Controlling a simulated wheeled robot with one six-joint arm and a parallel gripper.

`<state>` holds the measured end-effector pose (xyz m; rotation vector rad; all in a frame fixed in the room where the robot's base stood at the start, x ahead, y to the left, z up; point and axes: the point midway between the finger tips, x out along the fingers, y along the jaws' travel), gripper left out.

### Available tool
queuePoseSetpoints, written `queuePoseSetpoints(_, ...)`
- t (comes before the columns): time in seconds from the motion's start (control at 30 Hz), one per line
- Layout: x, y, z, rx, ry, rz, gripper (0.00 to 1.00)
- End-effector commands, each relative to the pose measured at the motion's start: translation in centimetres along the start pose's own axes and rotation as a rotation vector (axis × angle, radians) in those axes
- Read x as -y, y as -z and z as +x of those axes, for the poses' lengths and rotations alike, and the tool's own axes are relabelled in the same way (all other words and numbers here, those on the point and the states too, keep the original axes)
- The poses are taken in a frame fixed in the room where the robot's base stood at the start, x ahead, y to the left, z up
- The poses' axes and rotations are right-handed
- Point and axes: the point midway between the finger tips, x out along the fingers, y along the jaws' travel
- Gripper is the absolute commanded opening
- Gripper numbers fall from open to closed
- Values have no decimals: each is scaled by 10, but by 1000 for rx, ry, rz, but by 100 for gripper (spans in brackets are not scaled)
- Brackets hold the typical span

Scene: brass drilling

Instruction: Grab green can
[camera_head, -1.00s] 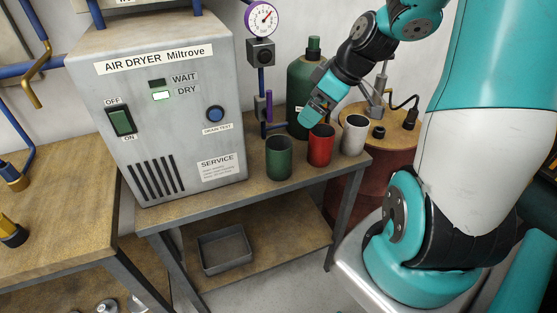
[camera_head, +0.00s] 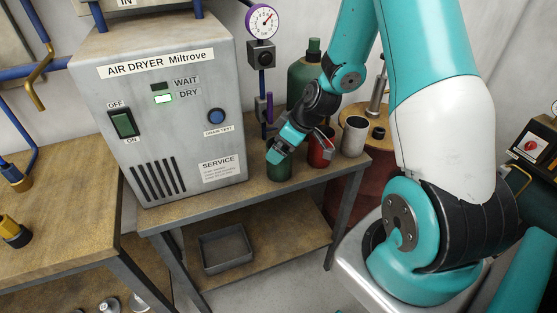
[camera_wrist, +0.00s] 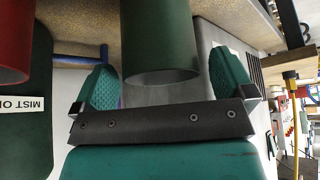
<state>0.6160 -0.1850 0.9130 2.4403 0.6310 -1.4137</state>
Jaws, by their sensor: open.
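The green can (camera_head: 279,168) stands upright on the bench, right of the air dryer, with its upper part partly hidden by my gripper (camera_head: 278,152) in the head view. In the wrist view the green can (camera_wrist: 158,40) lies between the two open fingers of my gripper (camera_wrist: 164,85), with a gap on each side. The fingers are open and nothing is held.
A red can (camera_head: 321,150) stands close to the right of the green can, and a grey can (camera_head: 354,138) is beyond it. The air dryer (camera_head: 160,110) stands to the left. A large green bottle (camera_head: 303,75) is behind. An open grey tray (camera_head: 225,248) sits on the lower shelf.

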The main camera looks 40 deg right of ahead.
Motion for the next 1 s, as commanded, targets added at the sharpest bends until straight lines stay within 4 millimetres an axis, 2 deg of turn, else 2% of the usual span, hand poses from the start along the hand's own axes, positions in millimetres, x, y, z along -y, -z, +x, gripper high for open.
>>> queuePoseSetpoints(0.13, 0, 0, 16, 2, 2, 1, 100)
queuePoseSetpoints(0.4, 0, 0, 19, 0, 0, 1, 100)
queuePoseSetpoints(0.6, 0, 0, 19, 0, 0, 1, 54)
queuePoseSetpoints(0.7, 0, 0, 18, 0, 0, 1, 36)
queuePoseSetpoints(1.0, 0, 2, 16, -1, -1, 0, 35)
